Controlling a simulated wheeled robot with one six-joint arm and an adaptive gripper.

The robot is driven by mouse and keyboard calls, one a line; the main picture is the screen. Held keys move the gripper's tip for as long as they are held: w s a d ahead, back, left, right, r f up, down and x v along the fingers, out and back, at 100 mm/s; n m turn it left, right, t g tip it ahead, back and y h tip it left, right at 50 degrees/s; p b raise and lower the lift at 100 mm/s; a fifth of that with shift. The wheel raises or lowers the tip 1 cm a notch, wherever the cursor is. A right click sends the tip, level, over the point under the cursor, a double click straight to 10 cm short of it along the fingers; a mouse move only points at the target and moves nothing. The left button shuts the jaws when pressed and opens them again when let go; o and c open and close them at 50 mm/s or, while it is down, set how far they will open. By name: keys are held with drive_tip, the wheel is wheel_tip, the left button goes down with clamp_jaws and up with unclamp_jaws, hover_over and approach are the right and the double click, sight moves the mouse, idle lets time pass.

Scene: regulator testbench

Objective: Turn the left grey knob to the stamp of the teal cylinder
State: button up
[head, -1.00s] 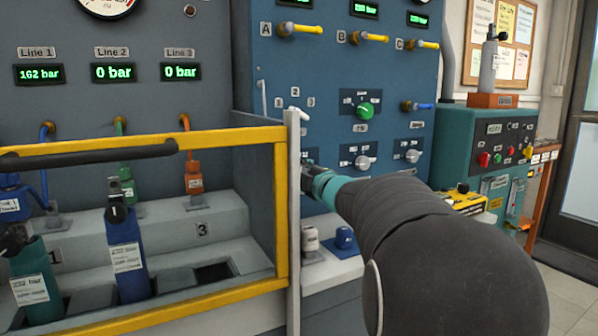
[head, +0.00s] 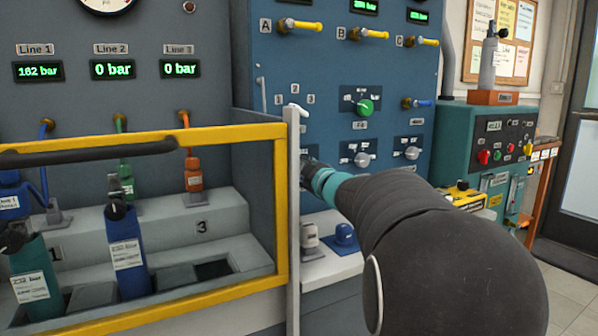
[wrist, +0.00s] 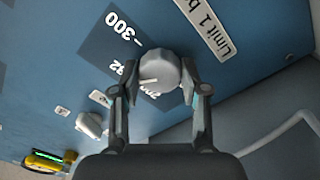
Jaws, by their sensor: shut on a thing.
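The left grey knob (wrist: 157,74) sits on a dark dial plate of the blue panel in the wrist view. My gripper (wrist: 159,84) is shut on it, one finger on each side. A pale pointer line on the knob points left in the picture. The scale shows "300" at upper left; the smaller marks near the knob are partly hidden. A "Limit 1" label lies at upper right. In the head view, my arm hides this knob. The teal cylinder (head: 33,268) stands at the far left in the bench, with a white label whose stamp is too blurred to read surely.
A blue cylinder (head: 126,250) stands beside the teal one, behind a yellow-framed guard (head: 283,215). A second grey knob shows in the wrist view (wrist: 90,124).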

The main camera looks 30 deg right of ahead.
drive_tip(key=o, duration=1.1)
drive_tip(key=shift+o, duration=0.2)
drive_tip(key=s, duration=1.2)
drive_tip(key=shift+d, duration=0.2)
